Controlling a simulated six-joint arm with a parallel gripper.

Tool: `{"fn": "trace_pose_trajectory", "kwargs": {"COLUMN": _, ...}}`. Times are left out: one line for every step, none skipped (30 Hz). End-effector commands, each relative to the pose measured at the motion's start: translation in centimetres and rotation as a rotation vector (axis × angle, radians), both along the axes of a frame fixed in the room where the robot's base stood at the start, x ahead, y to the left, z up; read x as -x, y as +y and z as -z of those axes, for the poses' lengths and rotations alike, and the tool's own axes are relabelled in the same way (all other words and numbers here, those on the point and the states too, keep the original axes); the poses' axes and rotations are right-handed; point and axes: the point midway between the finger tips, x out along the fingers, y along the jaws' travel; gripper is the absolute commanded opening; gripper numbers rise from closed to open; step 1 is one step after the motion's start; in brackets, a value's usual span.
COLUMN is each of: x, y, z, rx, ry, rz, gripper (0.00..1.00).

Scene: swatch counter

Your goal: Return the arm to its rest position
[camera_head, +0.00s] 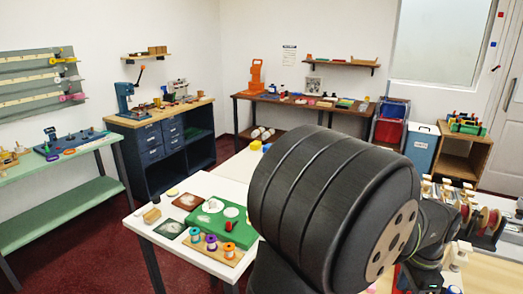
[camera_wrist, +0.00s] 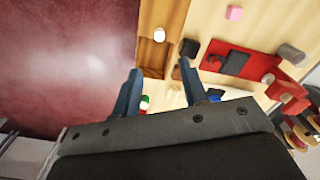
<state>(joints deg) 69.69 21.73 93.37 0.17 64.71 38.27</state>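My gripper (camera_wrist: 161,60) shows in the wrist view with its two dark blue-grey fingers spread apart and nothing held between them. It is over a light wooden counter (camera_wrist: 200,22) beside the dark red floor. A brown wooden tray (camera_wrist: 148,58) with a white oval piece (camera_wrist: 159,35) lies beyond the fingertips. My black arm fills the middle right of the head view. My gripper cannot be made out in the head view.
In the wrist view, a red mat (camera_wrist: 262,66), a pink block (camera_wrist: 235,13) and a grey cylinder (camera_wrist: 291,53) lie on the counter. In the head view, a white table (camera_head: 150,228) bears a green board (camera_head: 234,234) and spools. Red floor (camera_head: 95,250) lies open at left.

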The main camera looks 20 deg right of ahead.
Motion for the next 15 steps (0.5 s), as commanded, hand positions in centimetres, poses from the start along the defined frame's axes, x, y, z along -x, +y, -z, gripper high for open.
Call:
{"fn": "trace_pose_trajectory", "kwargs": {"x": 0.0, "y": 0.0, "z": -1.1, "rx": 0.003, "ry": -0.001, "rz": 0.000, "gripper": 0.40}}
{"fn": "trace_pose_trajectory", "kwargs": {"x": 0.0, "y": -0.1, "z": -1.8, "rx": 0.005, "ry": -0.002, "rz": 0.000, "gripper": 0.40}}
{"fn": "trace_pose_trajectory", "kwargs": {"x": 0.0, "y": 0.0, "z": -2.6, "rx": 0.004, "ry": -0.002, "rz": 0.000, "gripper": 0.40}}
{"fn": "trace_pose_trajectory", "kwargs": {"x": 0.0, "y": 0.0, "z": -3.1, "rx": 0.003, "ry": -0.001, "rz": 0.000, "gripper": 0.40}}
{"fn": "trace_pose_trajectory", "kwargs": {"x": 0.0, "y": 0.0, "z": -3.7, "rx": 0.003, "ry": -0.001, "rz": 0.000, "gripper": 0.40}}
{"fn": "trace_pose_trajectory", "kwargs": {"x": 0.0, "y": 0.0, "z": -4.6, "rx": 0.004, "ry": -0.002, "rz": 0.000, "gripper": 0.40}}
{"fn": "trace_pose_trajectory", "kwargs": {"x": 0.0, "y": 0.0, "z": -5.2, "rx": 0.003, "ry": -0.001, "rz": 0.000, "gripper": 0.40}}
{"fn": "trace_pose_trajectory", "kwargs": {"x": 0.0, "y": 0.1, "z": -4.8, "rx": -0.001, "ry": 0.001, "rz": 0.000, "gripper": 0.40}}
{"fn": "trace_pose_trajectory", "kwargs": {"x": 0.1, "y": 0.1, "z": -3.6, "rx": -0.006, "ry": 0.002, "rz": 0.000, "gripper": 0.40}}
{"fn": "trace_pose_trajectory", "kwargs": {"x": 0.1, "y": 0.1, "z": -2.9, "rx": -0.006, "ry": 0.002, "rz": 0.000, "gripper": 0.40}}
{"fn": "trace_pose_trajectory", "kwargs": {"x": 0.1, "y": 0.1, "z": -2.3, "rx": -0.007, "ry": 0.003, "rz": 0.000, "gripper": 0.40}}
{"fn": "trace_pose_trajectory", "kwargs": {"x": 0.1, "y": 0.1, "z": -1.5, "rx": -0.006, "ry": 0.002, "rz": 0.000, "gripper": 0.40}}
{"fn": "trace_pose_trajectory", "kwargs": {"x": 0.0, "y": 0.1, "z": -0.9, "rx": -0.006, "ry": 0.002, "rz": 0.000, "gripper": 0.40}}
{"fn": "trace_pose_trajectory", "kwargs": {"x": 0.0, "y": 0.1, "z": -0.2, "rx": -0.006, "ry": 0.002, "rz": 0.000, "gripper": 0.40}}
{"fn": "trace_pose_trajectory", "kwargs": {"x": 0.0, "y": 0.1, "z": 0.6, "rx": -0.006, "ry": 0.002, "rz": 0.000, "gripper": 0.40}}
